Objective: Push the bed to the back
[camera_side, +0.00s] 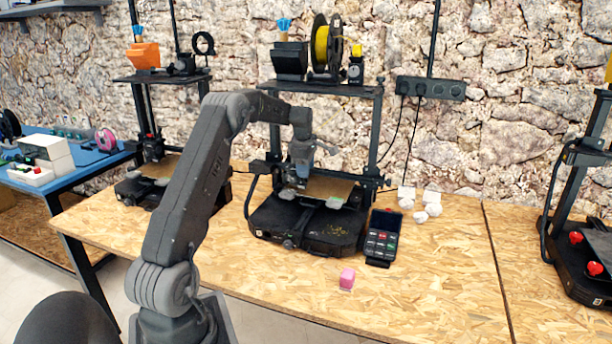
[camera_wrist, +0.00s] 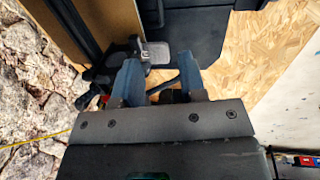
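The bed (camera_side: 328,188) is a flat brown plate on the middle printer (camera_side: 310,225), above its black base. Pale grey clips sit at its front corners; one clip (camera_side: 334,203) is at the right. In the wrist view, a tan strip of the bed (camera_wrist: 108,22) shows at the upper left, with a grey clip (camera_wrist: 155,52) beyond the fingertips. My gripper (camera_side: 303,168) is over the left part of the bed, inside the printer frame. In the wrist view, its blue-grey fingers (camera_wrist: 159,65) are apart with nothing held between them. Whether they touch the bed cannot be told.
Another printer (camera_side: 150,180) is at the left.

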